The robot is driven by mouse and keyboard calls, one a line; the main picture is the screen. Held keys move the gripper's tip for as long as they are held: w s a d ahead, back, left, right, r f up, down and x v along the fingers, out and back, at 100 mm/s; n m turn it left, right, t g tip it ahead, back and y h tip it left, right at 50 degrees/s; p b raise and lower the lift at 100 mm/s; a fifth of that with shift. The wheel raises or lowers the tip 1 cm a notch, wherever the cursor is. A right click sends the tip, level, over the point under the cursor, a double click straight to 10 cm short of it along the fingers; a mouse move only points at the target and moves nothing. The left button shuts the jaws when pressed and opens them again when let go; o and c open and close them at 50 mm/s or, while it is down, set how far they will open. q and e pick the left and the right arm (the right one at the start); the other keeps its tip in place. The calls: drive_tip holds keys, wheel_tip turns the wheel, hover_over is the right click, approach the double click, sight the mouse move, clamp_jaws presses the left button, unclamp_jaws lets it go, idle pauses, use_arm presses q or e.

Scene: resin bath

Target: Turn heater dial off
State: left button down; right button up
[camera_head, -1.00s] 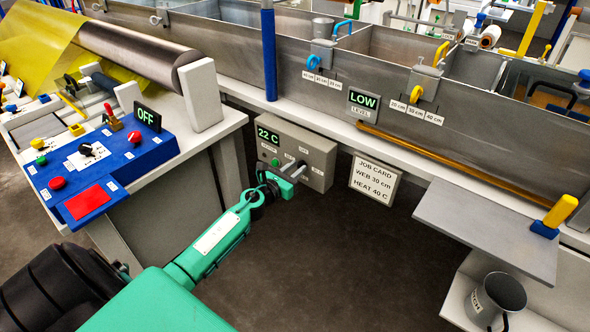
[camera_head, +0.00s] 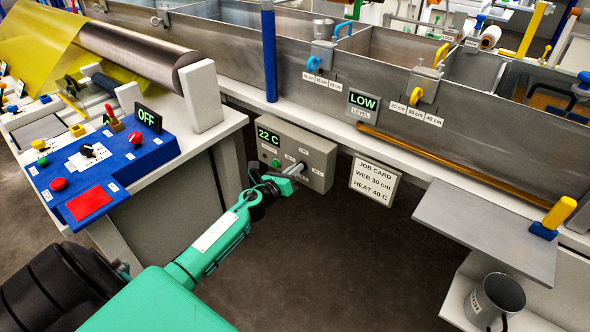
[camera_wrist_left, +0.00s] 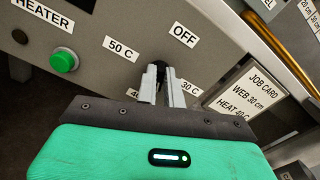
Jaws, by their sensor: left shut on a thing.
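The heater box (camera_head: 320,157) is a grey panel under the tank's edge, with a lit "22 C" readout (camera_head: 268,136) and a green button, which also shows in the left wrist view (camera_wrist_left: 64,60). Its dial (camera_wrist_left: 159,66) is mostly hidden between my fingers; only a dark bit shows. Labels around it read "OFF" (camera_wrist_left: 184,36), "50 C" (camera_wrist_left: 121,48), "30 C" and a partly covered "40". My left gripper (camera_head: 298,167) is at the panel face, shut on the dial, and shows in the left wrist view (camera_wrist_left: 161,88). Where the dial points cannot be told. My right gripper is out of view.
A job card (camera_head: 375,180) hangs right of the heater box and reads web 30 cm, heat 40 C. A blue control board (camera_head: 110,160) is at the left. A grey shelf (camera_head: 480,225) juts out at the right, with a metal mug (camera_head: 497,297) below it.

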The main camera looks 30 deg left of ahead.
use_arm(q)
drive_tip(key=shift+d+f+n+p, duration=0.2)
drive_tip(key=shift+n+p, duration=1.35)
drive_tip(key=shift+n, duration=3.7)
drive_tip(key=shift+a+f+n+p, duration=0.1)
drive_tip(key=shift+f+n+p, duration=0.25)
drive_tip(key=shift+n+p, duration=3.05)
drive_tip(key=shift+d+f+n+b, duration=0.1)
drive_tip(key=shift+f+n+b, duration=0.2)
drive_tip(key=shift+n, duration=6.75)
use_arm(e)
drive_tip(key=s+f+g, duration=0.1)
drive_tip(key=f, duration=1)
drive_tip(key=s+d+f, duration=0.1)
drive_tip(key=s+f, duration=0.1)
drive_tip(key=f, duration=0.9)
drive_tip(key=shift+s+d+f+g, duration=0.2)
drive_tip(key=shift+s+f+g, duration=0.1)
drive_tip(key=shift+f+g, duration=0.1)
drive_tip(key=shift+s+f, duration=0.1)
use_arm(q)
drive_tip(key=c, duration=1.5)
unclamp_jaws()
